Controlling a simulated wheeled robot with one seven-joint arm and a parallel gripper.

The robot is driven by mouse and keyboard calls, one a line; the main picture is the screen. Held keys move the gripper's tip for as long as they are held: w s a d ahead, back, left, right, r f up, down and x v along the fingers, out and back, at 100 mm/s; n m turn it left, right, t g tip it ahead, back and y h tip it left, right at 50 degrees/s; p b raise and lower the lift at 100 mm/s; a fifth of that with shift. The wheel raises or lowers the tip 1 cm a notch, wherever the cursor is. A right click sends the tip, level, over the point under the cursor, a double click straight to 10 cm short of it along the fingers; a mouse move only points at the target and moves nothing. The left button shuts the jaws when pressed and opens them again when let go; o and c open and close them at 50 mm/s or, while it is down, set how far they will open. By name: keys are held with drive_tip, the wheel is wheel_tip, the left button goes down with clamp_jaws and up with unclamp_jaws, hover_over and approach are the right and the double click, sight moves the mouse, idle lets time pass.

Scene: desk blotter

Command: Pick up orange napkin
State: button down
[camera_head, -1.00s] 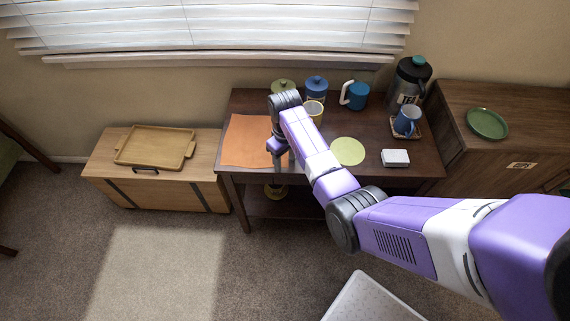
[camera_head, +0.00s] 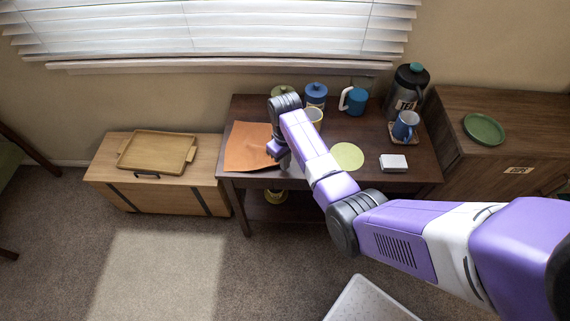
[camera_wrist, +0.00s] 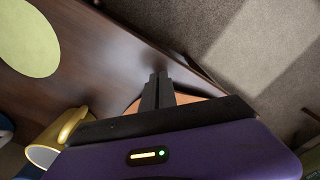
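The orange napkin (camera_head: 248,148) lies at the left front of the dark desk. Its right part is behind my gripper (camera_head: 281,158), and its front edge bends upward near the fingers. In the wrist view my gripper's fingers (camera_wrist: 157,82) are close together, with the napkin (camera_wrist: 188,98) showing on both sides of them. The fingers look shut on the napkin's right front part, though the pinch itself is hidden.
Blue mugs, canisters and a dark jug (camera_head: 407,88) stand at the back and right. A wooden chest with a tray (camera_head: 158,152) is left.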

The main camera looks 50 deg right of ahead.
wheel_tip(320, 180, up, 10)
drive_tip(key=p, duration=0.8)
drive_tip(key=shift+r+p, duration=0.2)
drive_tip(key=shift+p, duration=0.2)
